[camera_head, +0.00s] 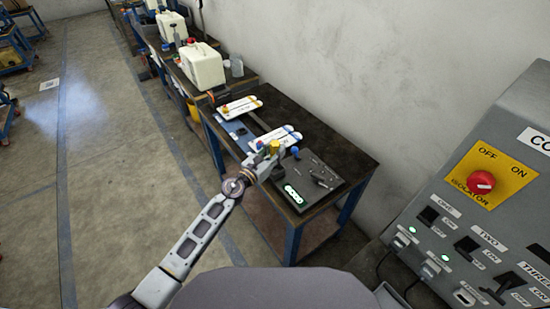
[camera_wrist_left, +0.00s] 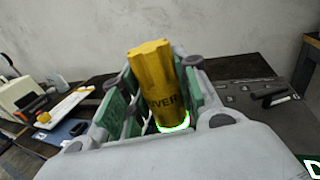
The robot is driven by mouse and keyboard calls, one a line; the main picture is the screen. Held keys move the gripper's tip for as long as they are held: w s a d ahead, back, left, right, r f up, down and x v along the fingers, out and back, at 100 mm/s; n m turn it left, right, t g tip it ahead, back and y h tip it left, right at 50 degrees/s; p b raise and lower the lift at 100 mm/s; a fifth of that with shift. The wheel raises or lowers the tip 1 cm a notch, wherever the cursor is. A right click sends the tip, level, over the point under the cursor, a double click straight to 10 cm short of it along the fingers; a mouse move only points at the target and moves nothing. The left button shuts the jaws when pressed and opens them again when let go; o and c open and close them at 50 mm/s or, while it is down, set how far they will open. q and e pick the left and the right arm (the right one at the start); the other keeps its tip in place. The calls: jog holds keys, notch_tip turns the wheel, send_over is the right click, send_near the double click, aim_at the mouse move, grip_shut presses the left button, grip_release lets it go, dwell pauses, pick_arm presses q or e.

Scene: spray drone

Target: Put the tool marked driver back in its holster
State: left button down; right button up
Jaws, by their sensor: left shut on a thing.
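I cannot make out for certain which fitting is the holster. My right gripper is not in view.
A dark grey panel (camera_head: 333,172) with black parts and a green-lit marking (camera_head: 293,194) lies at the bench's near end. Two white boards (camera_head: 240,106) (camera_head: 276,138) lie behind. A white canister (camera_head: 203,66) stands farther back. A control console (camera_head: 480,215) is at right.

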pick_arm(q)
jog(key=shift+f, duration=0.1)
jog(key=shift+f+b, duration=1.45)
jog(key=shift+f, duration=0.3)
jog(key=shift+f, duration=0.1)
jog(key=c, duration=1.5)
grip_release()
jog(key=shift+f, duration=0.1)
jog(key=o, duration=0.4)
